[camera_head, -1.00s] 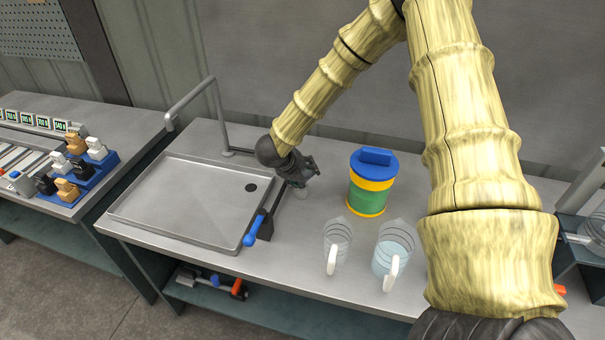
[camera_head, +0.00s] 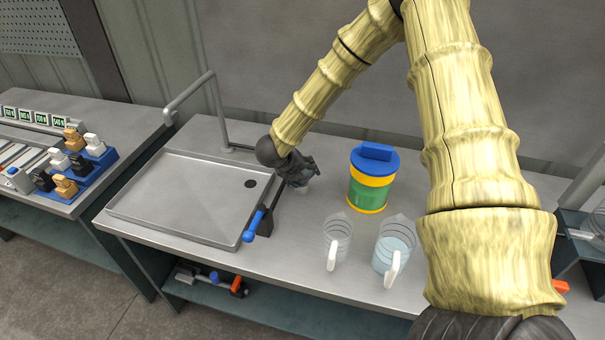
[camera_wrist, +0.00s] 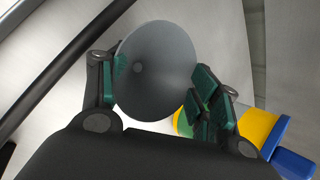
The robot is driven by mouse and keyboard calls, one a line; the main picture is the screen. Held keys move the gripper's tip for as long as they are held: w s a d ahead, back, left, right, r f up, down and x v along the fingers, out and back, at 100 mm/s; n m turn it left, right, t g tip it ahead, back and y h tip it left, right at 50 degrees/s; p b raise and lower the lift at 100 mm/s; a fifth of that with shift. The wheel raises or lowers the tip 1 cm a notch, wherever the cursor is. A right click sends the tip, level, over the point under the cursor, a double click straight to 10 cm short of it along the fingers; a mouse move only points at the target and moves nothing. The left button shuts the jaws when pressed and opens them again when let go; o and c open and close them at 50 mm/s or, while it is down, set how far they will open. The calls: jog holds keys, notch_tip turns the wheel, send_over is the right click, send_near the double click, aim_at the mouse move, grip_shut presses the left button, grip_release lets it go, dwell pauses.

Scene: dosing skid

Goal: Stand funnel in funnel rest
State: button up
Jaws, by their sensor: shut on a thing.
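My gripper (camera_head: 300,176) is over the bench, between the sink tray and the lidded canister. I cannot tell whether the funnel touches anything below.
The sink tray (camera_head: 150,218) with a blue-handled lever (camera_head: 254,226) is on the left. A blue-lidded yellow and green canister (camera_head: 371,180) stands close on the right. Two clear jugs, one empty (camera_head: 337,236) and one with liquid (camera_head: 393,250), stand nearer the front edge.

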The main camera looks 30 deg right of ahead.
jog(key=o, duration=1.1)
jog(key=shift+c, duration=0.2)
jog(key=shift+a, duration=0.1)
jog(key=v, duration=1.2)
